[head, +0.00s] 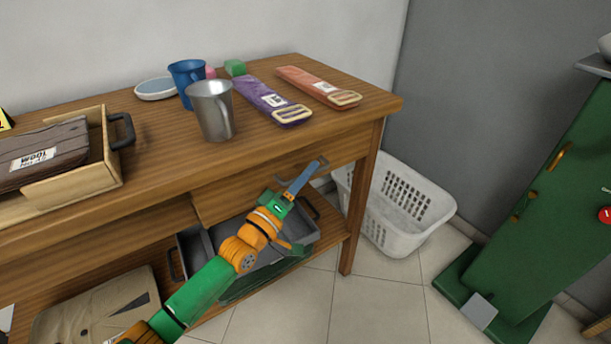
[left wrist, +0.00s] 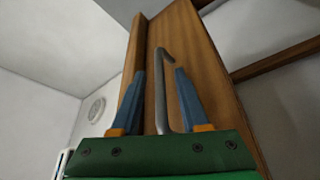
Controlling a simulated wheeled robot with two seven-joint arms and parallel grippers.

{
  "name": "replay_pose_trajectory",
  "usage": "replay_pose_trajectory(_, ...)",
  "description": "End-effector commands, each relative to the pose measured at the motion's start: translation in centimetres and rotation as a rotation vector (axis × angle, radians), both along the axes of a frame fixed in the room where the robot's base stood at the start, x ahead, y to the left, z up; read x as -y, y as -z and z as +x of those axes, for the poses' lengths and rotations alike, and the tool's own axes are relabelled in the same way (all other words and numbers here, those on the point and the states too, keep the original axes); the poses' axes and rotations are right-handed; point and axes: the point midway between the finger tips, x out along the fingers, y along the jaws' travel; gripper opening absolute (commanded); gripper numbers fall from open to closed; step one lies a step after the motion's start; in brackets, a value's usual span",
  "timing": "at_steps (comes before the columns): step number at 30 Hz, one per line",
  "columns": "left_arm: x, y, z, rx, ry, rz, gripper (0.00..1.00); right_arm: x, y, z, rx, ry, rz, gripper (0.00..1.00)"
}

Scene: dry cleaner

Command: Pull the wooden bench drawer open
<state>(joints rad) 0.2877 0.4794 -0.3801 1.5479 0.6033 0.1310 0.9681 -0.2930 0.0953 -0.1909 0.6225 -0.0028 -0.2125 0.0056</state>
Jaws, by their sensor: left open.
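The wooden bench (head: 170,145) has a drawer (head: 232,196) under its top, with a plain wooden front. The drawer's grey metal handle (head: 322,163) shows partly behind my left gripper (head: 303,178). My left gripper is open at the drawer front, its blue fingers reaching up to the handle. In the left wrist view, the bent handle bar (left wrist: 161,85) stands between the two spread fingers of the left gripper (left wrist: 159,73), with visible space on both sides. The wooden drawer front (left wrist: 205,75) lies behind it. My right gripper is out of view.
On the bench top are a metal cup (head: 212,112), a blue mug (head: 186,72), two straps and a wooden tray (head: 65,195). A dark bin (head: 190,245) sits on the lower shelf below the drawer. A white basket (head: 405,215) stands right of the bench.

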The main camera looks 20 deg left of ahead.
Motion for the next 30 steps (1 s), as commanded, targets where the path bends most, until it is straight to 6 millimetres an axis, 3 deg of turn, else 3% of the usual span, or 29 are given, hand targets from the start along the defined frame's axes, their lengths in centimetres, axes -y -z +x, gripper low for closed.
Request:
replay_pose_trajectory(1,0.00,0.00,-0.01,0.000,0.000,0.000,0.42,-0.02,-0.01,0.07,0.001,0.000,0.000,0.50)
replay_pose_trajectory(6,-0.01,0.02,-0.03,0.000,0.000,0.000,0.00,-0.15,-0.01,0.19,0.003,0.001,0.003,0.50)
replay_pose_trajectory(30,-0.01,0.04,-0.03,0.000,0.000,0.000,0.00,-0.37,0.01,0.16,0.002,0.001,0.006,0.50)
